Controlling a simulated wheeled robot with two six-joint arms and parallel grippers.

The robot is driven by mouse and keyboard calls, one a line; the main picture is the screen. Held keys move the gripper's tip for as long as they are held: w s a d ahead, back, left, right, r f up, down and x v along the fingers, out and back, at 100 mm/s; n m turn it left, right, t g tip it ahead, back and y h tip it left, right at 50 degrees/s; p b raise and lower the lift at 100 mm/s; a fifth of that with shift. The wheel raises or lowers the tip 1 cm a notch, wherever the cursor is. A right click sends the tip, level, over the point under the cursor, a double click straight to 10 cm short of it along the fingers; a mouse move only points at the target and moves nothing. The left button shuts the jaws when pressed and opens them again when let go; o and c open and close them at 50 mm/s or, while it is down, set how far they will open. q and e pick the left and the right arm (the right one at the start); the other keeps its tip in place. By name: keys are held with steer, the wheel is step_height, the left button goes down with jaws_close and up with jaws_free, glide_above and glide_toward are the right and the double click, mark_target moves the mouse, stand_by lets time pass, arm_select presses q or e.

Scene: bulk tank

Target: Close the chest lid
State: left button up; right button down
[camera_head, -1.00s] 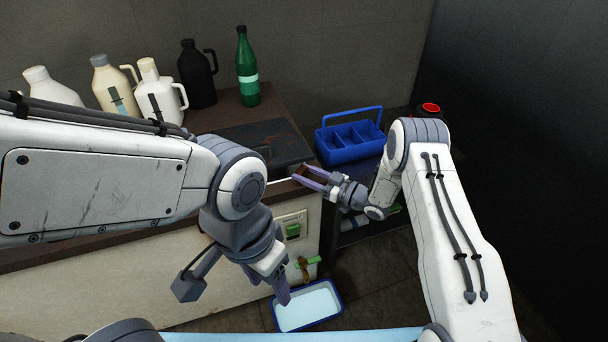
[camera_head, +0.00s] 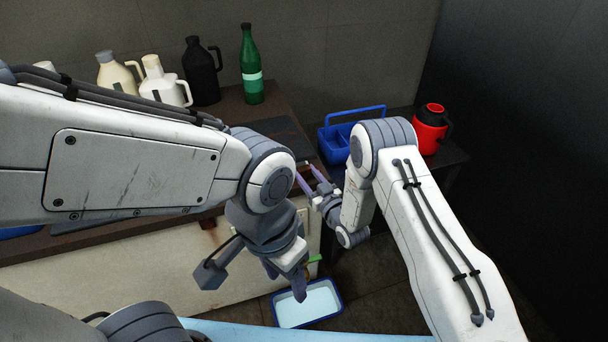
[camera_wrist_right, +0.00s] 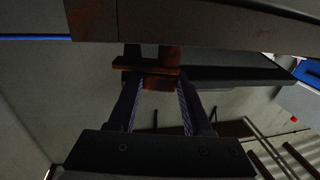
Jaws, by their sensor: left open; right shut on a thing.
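The pale chest (camera_head: 140,275) with a brown rim stands along the wall. Its dark lid panel (camera_head: 285,132) shows at the right end of the top, partly hidden by my left arm; I cannot tell its exact angle. My right gripper (camera_head: 306,176) is at the chest's front right edge. In the right wrist view its fingers (camera_wrist_right: 158,100) are shut on a rusty brown handle (camera_wrist_right: 160,77) beneath a dark slab edge (camera_wrist_right: 190,22). My left gripper (camera_head: 255,284) is open and empty, hanging in front of the chest.
Pale jugs (camera_head: 165,88), a black jug (camera_head: 201,75) and a green bottle (camera_head: 250,70) stand on the back of the top. A blue caddy (camera_head: 335,147) and red jug (camera_head: 430,130) stand at right. A blue tray (camera_head: 307,303) lies on the floor.

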steer(key=shift+s+a+f, duration=0.1)
steer(key=shift+s+a, duration=0.05)
steer(key=shift+s, duration=0.15)
steer(key=c, duration=0.6)
jaws_free()
steer(key=shift+o, duration=1.4)
steer(key=shift+w, duration=0.1)
steer(key=b+v, duration=0.1)
steer(key=v, duration=0.9)
steer(key=shift+s, duration=0.25)
